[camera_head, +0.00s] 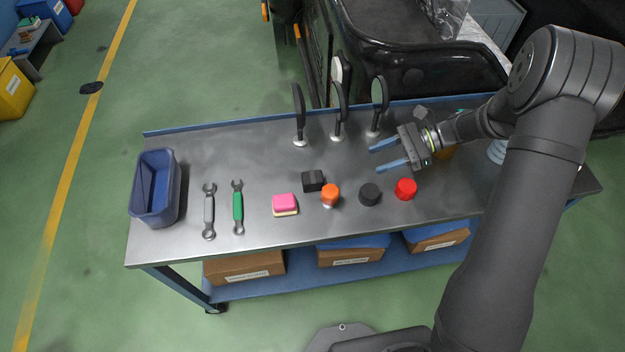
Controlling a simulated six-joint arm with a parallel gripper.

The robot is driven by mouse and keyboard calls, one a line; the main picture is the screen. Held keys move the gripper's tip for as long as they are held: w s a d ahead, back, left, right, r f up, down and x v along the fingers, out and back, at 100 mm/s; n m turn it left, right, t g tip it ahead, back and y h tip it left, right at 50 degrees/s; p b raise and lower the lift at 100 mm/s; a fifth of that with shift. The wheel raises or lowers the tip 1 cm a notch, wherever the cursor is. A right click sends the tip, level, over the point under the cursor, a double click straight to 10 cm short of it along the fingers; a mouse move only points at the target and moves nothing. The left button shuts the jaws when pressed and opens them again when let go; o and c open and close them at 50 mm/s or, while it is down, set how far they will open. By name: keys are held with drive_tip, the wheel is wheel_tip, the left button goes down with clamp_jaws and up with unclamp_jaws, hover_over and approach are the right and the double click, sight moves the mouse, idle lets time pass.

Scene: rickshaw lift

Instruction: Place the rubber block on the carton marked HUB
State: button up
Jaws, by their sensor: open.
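A black block (313,181), which looks like the rubber block, lies near the middle of the grey metal bench top (265,225). Three brown cartons sit on the blue lower shelf: a left one (240,268), a middle one (345,257) and a right one (435,242). Each has a pale label, too small to read, so I cannot tell which is marked HUB. The bench edge partly hides their tops. My gripper (373,159) is open and empty, above the bench, right of and behind the black block. Its blue fingers point left.
On the bench are a blue bin (155,188), a grey wrench (209,212), a green wrench (238,207), a pink sponge (285,203), an orange-capped item (330,194), a black disc (370,194) and a red item (406,189). Upright mirrors (337,110) stand along the back.

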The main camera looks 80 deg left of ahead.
approach(320, 178)
drive_tip(key=s+f, duration=0.3)
drive_tip(key=s, duration=0.1)
drive_tip(key=shift+a+f, duration=0.2)
drive_tip(key=shift+a, duration=0.05)
drive_tip(key=shift+x, duration=2.65)
drive_tip(key=shift+a+r, duration=0.15)
drive_tip(key=shift+r, duration=0.1)
drive_tip(key=c, duration=0.9)
